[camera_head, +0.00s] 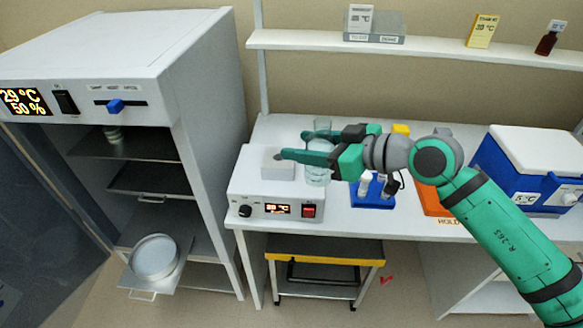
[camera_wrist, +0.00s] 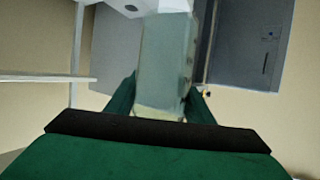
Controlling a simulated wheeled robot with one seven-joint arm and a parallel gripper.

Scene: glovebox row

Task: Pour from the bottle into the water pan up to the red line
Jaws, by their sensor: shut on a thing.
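The clear bottle (camera_head: 318,174) is between the green fingers of my gripper (camera_head: 296,146), over the bench just right of the white heater box. It looks upright; I cannot tell whether its base touches the bench. In the wrist view the pale, see-through bottle (camera_wrist: 165,65) fills the space between the fingers (camera_wrist: 160,103). My gripper is shut on it, and the fingers hide part of it. The round metal water pan (camera_head: 155,257) sits on the pulled-out bottom shelf of the open cabinet at the left. The red line cannot be made out.
The white cabinet (camera_head: 205,130) stands open, with dark upper shelves (camera_head: 125,145). The heater box (camera_head: 275,190) has a lit display. A blue rack (camera_head: 372,200) with vials, an orange mat (camera_head: 430,198) and a blue cooler (camera_head: 515,170) stand rightward. A yellow-edged cart (camera_head: 325,255) is below the bench.

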